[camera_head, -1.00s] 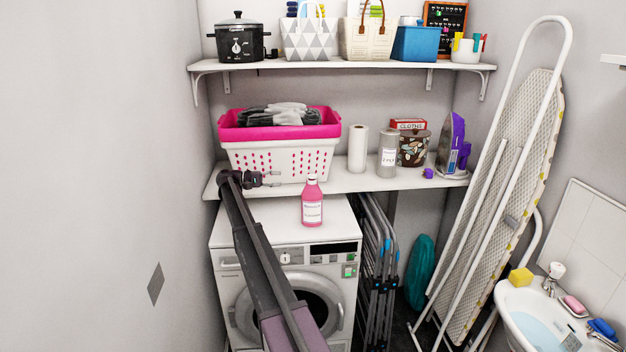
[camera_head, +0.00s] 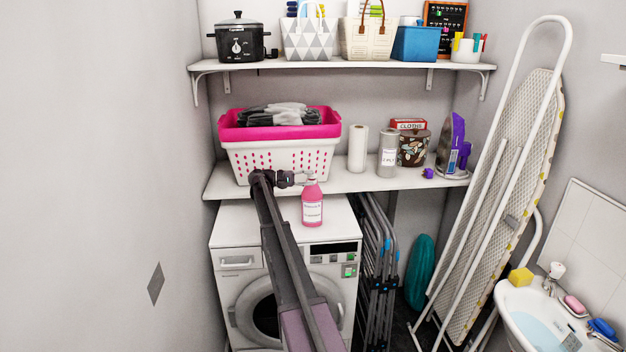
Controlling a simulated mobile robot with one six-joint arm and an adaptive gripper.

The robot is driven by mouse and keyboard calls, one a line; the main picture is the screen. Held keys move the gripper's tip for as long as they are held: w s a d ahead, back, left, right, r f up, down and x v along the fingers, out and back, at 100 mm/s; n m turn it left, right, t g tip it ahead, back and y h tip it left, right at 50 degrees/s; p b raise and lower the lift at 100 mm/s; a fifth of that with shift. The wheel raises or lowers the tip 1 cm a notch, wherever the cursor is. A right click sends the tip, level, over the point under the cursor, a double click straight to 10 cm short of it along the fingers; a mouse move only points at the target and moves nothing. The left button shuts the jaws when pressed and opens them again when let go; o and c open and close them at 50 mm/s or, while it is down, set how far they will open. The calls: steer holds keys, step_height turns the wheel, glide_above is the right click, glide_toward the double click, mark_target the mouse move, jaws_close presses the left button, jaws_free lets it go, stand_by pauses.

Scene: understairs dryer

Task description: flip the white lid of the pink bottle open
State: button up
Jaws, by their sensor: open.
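The pink bottle (camera_head: 312,207) stands upright on top of the white dryer (camera_head: 338,228), with a white label on its front. Its white lid (camera_head: 311,181) is at the top, small and partly lost against the gripper and the pale shelf behind, so I cannot make out its exact state. My gripper (camera_head: 305,178) reaches in from the left at the height of the lid. Its fingers are open and their tips are at or very near the bottle's top. I cannot tell whether they touch it.
A white and pink laundry basket (camera_head: 278,158) stands on the shelf behind my gripper. A paper roll (camera_head: 357,149) and a grey canister (camera_head: 387,155) stand to its right. Folded drying racks (camera_head: 380,265) lean beside the dryer. The dryer top right of the bottle is clear.

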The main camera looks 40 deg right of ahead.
steer(key=shift+x, duration=0.8)
